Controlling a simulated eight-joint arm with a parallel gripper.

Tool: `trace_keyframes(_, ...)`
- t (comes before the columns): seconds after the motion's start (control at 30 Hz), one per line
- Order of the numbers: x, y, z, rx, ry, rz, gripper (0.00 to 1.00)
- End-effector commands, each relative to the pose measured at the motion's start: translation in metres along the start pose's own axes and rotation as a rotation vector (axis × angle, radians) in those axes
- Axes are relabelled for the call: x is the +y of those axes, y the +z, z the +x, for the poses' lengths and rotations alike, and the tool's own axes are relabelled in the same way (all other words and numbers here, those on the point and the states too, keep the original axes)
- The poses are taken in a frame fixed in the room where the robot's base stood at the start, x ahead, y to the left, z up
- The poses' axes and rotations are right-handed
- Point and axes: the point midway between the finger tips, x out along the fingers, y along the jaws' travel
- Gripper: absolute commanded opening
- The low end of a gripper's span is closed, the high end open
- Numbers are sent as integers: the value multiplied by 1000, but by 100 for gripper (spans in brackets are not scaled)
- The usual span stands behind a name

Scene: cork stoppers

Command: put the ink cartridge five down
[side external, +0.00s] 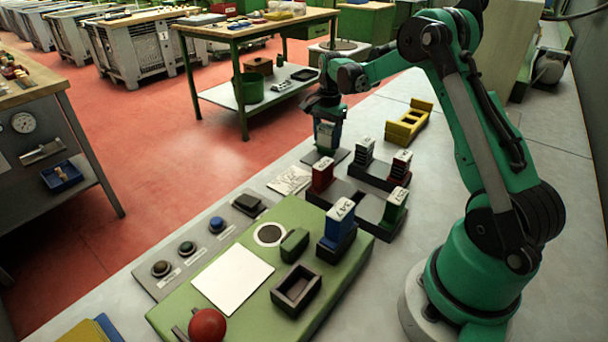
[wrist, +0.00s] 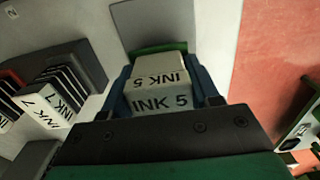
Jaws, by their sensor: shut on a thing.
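The ink cartridge five (wrist: 160,98) is in my gripper (wrist: 158,78) in the wrist view, its white face reading "INK 5". Blue sides flank it, and a green edge shows beyond it. In the side external view, my gripper (side external: 328,112) is shut on the cartridge, which is mostly hidden by the fingers and looks upright. It is over or on a dark flat plate (side external: 338,155) at the far end of the group of holders. I cannot tell whether its bottom touches the plate.
Close by are a red cartridge (side external: 322,174), a dark one (side external: 364,152), another red one (side external: 400,166) and a green one (side external: 395,207) in dark holders. A blue cartridge (side external: 340,220) stands on the green panel (side external: 225,250). A yellow rack (side external: 409,121) lies behind.

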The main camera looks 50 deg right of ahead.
Motion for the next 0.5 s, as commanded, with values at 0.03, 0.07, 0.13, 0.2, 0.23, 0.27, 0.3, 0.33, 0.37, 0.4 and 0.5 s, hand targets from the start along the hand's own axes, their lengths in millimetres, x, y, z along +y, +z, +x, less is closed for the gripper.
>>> trace_keyframes(0.03, 0, 0, 0, 0, 0, 0, 1)
trace_keyframes(0.07, 0, 0, 0, 0, 0, 0, 1)
trace_keyframes(0.13, 0, 0, 0, 0, 0, 0, 1)
trace_keyframes(0.2, 0, 0, 1, 0, 0, 0, 1)
trace_keyframes(0.23, 0, 0, 2, 0, 0, 0, 1)
trace_keyframes(0.27, 0, 0, 3, 0, 0, 0, 1)
trace_keyframes(0.3, 0, 0, 3, 0, 0, 0, 60)
trace_keyframes(0.33, 0, 0, 3, 0, 0, 0, 69)
trace_keyframes(0.37, 0, 0, 3, 0, 0, 0, 78)
trace_keyframes(0.4, 0, 0, 3, 0, 0, 0, 86)
trace_keyframes(0.5, 0, 0, 3, 0, 0, 0, 86)
